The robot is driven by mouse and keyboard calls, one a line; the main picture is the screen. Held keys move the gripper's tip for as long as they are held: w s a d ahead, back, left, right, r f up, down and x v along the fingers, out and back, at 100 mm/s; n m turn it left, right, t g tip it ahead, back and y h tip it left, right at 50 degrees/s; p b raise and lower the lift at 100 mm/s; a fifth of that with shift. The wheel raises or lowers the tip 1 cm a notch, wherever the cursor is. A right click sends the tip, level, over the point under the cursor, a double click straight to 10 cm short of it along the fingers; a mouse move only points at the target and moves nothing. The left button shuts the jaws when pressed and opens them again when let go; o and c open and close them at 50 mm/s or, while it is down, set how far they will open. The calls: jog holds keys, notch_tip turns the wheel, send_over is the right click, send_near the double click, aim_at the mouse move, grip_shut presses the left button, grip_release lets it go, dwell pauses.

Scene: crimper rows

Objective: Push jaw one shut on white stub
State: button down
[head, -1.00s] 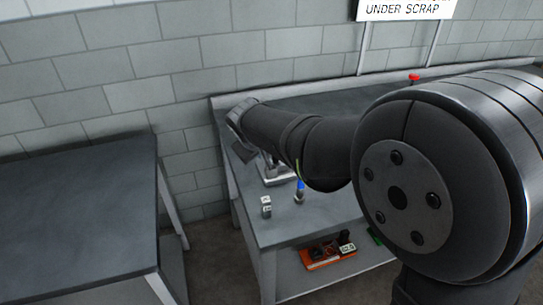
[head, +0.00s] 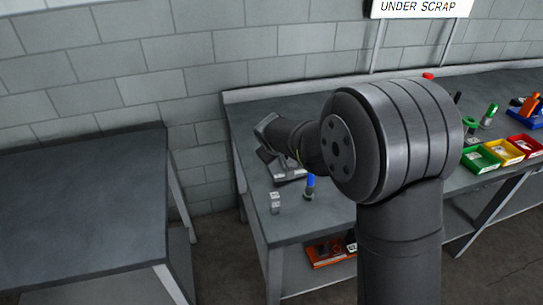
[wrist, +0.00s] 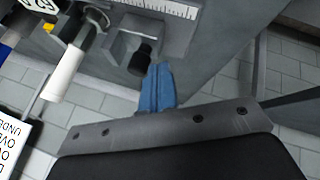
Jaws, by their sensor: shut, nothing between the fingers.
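In the wrist view a white stub (wrist: 63,73) sticks out of a grey holder at upper left. To its right is a grey block (wrist: 137,33) with a black round-ended knob (wrist: 141,58); I cannot tell for sure whether this is jaw one. My gripper (wrist: 158,68) has its blue fingers together and empty, just right of and below the black knob in the picture; contact cannot be told. In the head view the grey fixture (head: 289,176) stands on the bench, partly hidden by my arm, and the fingertips do not show.
A white ruled scale (wrist: 168,9) runs along the fixture. On the bench (head: 330,215) are a blue-topped item (head: 310,186) and small grey blocks (head: 275,203). Coloured bins (head: 481,159) stand to the right. An empty dark table (head: 80,205) is at left.

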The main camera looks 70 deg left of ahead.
jog(key=shift+w+a, duration=0.15)
jog(key=shift+w, duration=0.15)
jog(key=shift+w, duration=1.9)
